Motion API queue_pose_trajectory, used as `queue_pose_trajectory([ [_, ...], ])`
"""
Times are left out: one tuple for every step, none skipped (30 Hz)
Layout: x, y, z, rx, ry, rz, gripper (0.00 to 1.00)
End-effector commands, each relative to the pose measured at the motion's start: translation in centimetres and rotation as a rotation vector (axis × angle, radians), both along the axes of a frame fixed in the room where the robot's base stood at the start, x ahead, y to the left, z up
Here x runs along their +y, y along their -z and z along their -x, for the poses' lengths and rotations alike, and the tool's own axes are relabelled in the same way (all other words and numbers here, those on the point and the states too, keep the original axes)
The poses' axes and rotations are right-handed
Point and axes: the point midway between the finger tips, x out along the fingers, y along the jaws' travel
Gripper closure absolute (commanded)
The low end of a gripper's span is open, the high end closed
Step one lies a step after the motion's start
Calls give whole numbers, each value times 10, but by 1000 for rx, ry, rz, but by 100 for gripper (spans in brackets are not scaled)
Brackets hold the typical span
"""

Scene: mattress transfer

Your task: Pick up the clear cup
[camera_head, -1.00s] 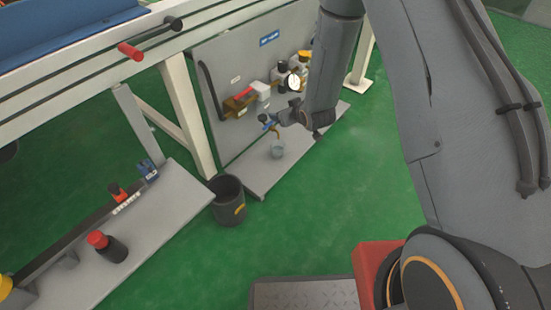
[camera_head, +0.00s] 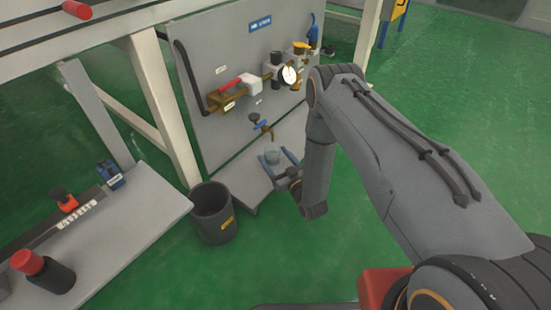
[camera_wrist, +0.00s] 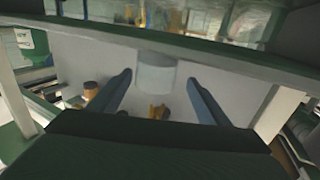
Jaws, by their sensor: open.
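The clear cup (camera_head: 271,157) is a small, pale, see-through cup. It stands on the grey shelf below a tap with a blue handle (camera_head: 260,124). My gripper (camera_head: 277,160) is open and low over the shelf, with its two blue-grey fingers reaching toward the cup from the near side. In the wrist view the cup (camera_wrist: 156,72) shows at the fingertips, centred between the two spread fingers. I cannot tell whether either finger touches it. Part of the cup's lower side is hidden by the gripper in the head view.
A grey panel (camera_head: 225,70) with a gauge (camera_head: 290,74), valves and pipes stands behind the shelf. A dark bin (camera_head: 213,215) is on the floor to the left. A bench (camera_head: 130,215) with red-capped items is further left. Green floor is open on the right.

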Motion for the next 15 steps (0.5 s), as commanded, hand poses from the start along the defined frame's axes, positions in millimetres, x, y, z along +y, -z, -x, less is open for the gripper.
queue_pose_trajectory([
  [3, 1, -6, -2, -1, 0, 29],
  [4, 1, -9, -2, 0, 0, 29],
  [6, 1, -13, -1, 0, 0, 29],
  [7, 1, -15, -1, 1, 0, 29],
  [8, 1, -17, -1, 1, 0, 29],
  [9, 1, -19, 0, 1, 0, 29],
  [10, 1, -20, 0, 1, 0, 29],
  [10, 1, -21, 1, 1, 0, 29],
  [10, 1, -23, 1, 1, 0, 29],
  [11, 2, -25, 0, 1, 1, 29],
  [12, 3, -27, 0, 1, 1, 29],
  [13, 3, -31, 0, 1, 1, 29],
  [14, 4, -34, 0, 1, 1, 29],
  [15, 4, -37, -1, 0, 0, 29],
  [17, 5, -42, -2, 0, 1, 29],
])
